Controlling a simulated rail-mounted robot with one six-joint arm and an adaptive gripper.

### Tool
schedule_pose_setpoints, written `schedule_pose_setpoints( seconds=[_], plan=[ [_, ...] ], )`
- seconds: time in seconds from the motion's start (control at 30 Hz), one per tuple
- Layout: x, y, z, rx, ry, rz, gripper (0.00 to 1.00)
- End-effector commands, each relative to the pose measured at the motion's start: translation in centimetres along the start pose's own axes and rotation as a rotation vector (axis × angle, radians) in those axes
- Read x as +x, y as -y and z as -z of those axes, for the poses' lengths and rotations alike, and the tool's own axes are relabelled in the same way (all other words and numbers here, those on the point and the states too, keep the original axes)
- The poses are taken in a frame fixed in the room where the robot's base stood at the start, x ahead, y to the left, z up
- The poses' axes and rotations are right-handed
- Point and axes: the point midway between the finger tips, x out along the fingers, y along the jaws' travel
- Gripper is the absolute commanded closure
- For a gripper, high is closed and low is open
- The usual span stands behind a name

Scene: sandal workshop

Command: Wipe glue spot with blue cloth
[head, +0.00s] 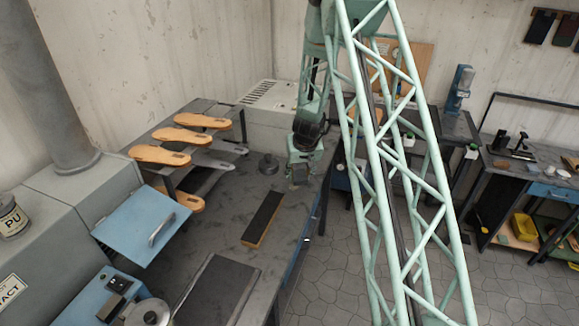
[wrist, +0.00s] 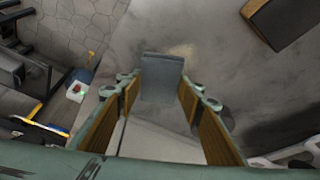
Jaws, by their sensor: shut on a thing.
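My gripper (head: 302,160) is low over the far right part of the grey workbench (head: 222,226). In the wrist view my gripper (wrist: 160,84) is shut on a folded grey-blue cloth (wrist: 161,72), which sticks out between the wood-faced fingers. The cloth also shows as a small grey patch below the gripper in the head view (head: 298,175). A faint, pale shiny patch (wrist: 182,50), possibly the glue spot, lies on the bench just beyond the cloth in the wrist view. I cannot tell whether the cloth touches the bench.
A dark-topped block with a wooden edge (head: 263,219) lies nearby on the bench; it also shows in the wrist view (wrist: 282,20). Tan soles (head: 180,135) rest on a rack at left. The bench edge is close at right.

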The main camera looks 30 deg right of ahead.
Motion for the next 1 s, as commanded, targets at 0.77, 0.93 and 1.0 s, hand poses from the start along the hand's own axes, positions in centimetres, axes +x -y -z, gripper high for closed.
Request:
schedule_pose_setpoints(
  seconds=[0.77, 0.93, 1.0],
  plan=[
    [-2.7, -1.9, -0.8, -0.013, -0.001, 0.009, 0.74],
    [-3.8, -1.8, -0.3, -0.016, -0.001, 0.009, 0.74],
    [-4.3, -1.8, -0.1, -0.016, -0.001, 0.009, 0.74]
  ],
)
